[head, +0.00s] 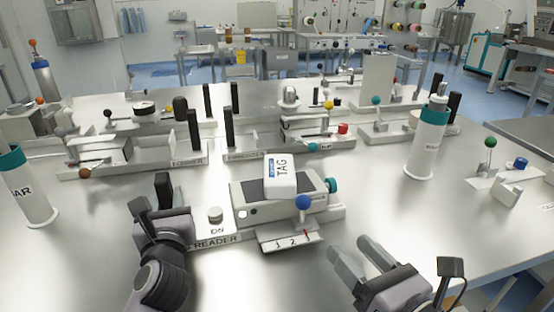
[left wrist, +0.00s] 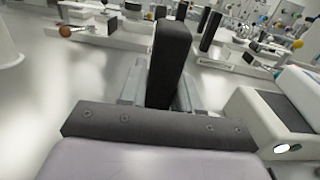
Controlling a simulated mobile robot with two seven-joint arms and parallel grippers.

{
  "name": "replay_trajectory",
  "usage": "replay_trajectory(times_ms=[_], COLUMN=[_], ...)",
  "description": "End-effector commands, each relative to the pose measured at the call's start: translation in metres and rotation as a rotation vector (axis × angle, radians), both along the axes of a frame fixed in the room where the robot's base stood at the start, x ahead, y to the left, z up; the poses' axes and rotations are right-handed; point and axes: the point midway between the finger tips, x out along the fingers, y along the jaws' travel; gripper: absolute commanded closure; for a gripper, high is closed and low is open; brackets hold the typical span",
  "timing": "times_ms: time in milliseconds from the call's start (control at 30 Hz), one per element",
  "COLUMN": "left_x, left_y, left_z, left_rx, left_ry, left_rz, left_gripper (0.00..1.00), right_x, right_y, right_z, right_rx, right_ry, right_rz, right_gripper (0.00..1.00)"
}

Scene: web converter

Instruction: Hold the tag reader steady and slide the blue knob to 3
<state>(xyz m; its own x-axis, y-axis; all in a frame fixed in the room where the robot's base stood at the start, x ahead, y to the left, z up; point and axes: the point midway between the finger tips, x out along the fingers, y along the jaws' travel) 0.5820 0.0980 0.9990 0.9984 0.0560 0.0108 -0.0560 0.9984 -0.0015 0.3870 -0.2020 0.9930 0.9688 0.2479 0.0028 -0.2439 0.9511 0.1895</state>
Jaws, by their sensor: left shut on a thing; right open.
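The tag reader (head: 250,213) is a pale box with a dark top on a base plate labelled READER. A white block marked TAG (head: 281,176) lies on it. The blue knob (head: 303,202) stands on a stem at the reader's front, above a scale plate (head: 290,241) marked 1, 2, 3. The stem and a small red mark are close to the 3. My left gripper (head: 165,208) is shut on a black upright post (head: 163,187) at the base's left end; the post (left wrist: 170,55) shows between the fingers in the left wrist view. My right gripper (head: 365,254) is open and empty, right of the scale and apart from the knob.
A teal knob (head: 331,186) is at the reader's right end. White cylinders with teal bands stand left (head: 32,190) and right (head: 425,145). Other fixtures stand behind.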

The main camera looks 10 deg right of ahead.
Motion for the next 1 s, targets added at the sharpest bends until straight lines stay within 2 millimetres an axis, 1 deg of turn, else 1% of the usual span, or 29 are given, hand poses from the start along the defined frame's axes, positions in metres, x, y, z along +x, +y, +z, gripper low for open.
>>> replay_trajectory(times_ms=[33,600,900,933,1000], left_x=[-0.001,-0.001,-0.001,-0.001,0.0], left_y=[0.001,0.001,0.001,0.002,0.001], left_z=[-0.012,-0.006,-0.006,-0.006,-0.004], left_rx=[0.002,0.002,0.003,0.003,0.003], left_ry=[0.027,0.027,0.025,0.025,0.022], left_rz=[0.005,0.005,0.006,0.006,0.006], left_gripper=[1.0,1.0,1.0,0.58,0.38], right_x=[0.0,0.0,0.0,0.0,0.0], right_y=[0.0,0.0,0.0,0.0,0.0], right_z=[0.0,0.012,0.012,0.012,0.012], right_rx=[0.0,0.0,0.0,0.0,0.0], right_ry=[0.0,0.0,0.0,0.0,0.0], right_rz=[0.0,0.0,0.0,0.0,0.0], right_gripper=[0.42,0.42,0.42,0.42,0.42])
